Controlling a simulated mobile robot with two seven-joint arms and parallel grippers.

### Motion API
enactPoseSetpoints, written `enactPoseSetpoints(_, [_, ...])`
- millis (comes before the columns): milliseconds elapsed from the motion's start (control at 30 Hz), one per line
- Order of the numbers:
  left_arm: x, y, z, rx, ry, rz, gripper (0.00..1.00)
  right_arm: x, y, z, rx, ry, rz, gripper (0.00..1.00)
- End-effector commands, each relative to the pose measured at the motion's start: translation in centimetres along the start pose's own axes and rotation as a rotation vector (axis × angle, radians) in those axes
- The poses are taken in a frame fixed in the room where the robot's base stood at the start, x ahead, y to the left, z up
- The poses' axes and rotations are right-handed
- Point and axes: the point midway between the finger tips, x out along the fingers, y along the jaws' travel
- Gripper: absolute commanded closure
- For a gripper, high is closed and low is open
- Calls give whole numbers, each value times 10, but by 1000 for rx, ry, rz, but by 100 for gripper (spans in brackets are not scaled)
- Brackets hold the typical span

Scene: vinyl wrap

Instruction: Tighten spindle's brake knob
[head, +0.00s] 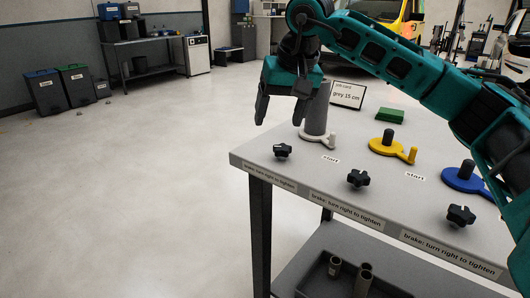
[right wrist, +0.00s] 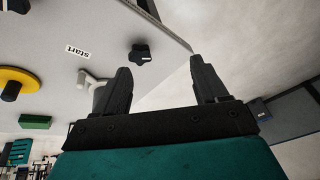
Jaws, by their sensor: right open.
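Three black brake knobs line the table's front edge: left knob (head: 283,151), middle knob (head: 358,178) and right knob (head: 461,215). Labels below them read "brake: turn right to tighten". Behind them stand a white-based spindle (head: 304,135) with a grey roll (head: 316,118), a yellow spindle (head: 385,147) and a blue spindle (head: 462,182). My right gripper (head: 284,110) is open and empty, fingers down, left of the grey roll and above the left knob. In the right wrist view a knob (right wrist: 140,54) shows beyond the open fingers (right wrist: 160,80). My left gripper is not in view.
A job card (head: 347,95) reading "grey 15 cm" and a green block (head: 390,116) are at the table's back. "Start" labels lie beside the spindles. A lower shelf holds a bin (head: 318,275) with short tubes. Open floor lies left of the table.

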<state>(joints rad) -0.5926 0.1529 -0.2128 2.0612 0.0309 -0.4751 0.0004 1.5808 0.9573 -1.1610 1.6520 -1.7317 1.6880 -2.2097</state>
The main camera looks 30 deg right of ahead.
Motion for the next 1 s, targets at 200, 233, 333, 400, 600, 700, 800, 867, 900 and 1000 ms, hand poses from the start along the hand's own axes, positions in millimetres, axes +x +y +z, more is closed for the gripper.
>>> enactPoseSetpoints(200, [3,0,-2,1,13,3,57,-20,36,-14,-42,59,122,28])
enactPoseSetpoints(233, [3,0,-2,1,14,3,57,-19,37,-14,-44,59,126,28])
enactPoseSetpoints(333, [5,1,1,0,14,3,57,-8,38,-14,-45,57,126,28])
enactPoseSetpoints(400, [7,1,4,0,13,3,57,4,39,-14,-44,56,126,28])
enactPoseSetpoints(600, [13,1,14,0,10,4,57,46,44,-16,-43,56,124,28])
enactPoseSetpoints(700, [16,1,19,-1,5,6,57,66,46,-18,-43,56,124,28])
enactPoseSetpoints(800, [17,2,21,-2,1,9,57,82,48,-19,-43,57,123,28])
enactPoseSetpoints(867, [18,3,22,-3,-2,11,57,90,49,-20,-43,57,122,28])
enactPoseSetpoints(900, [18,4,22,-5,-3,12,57,94,49,-20,-43,57,122,28])
enactPoseSetpoints(1000, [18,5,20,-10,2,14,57,102,50,-21,-43,58,121,28])
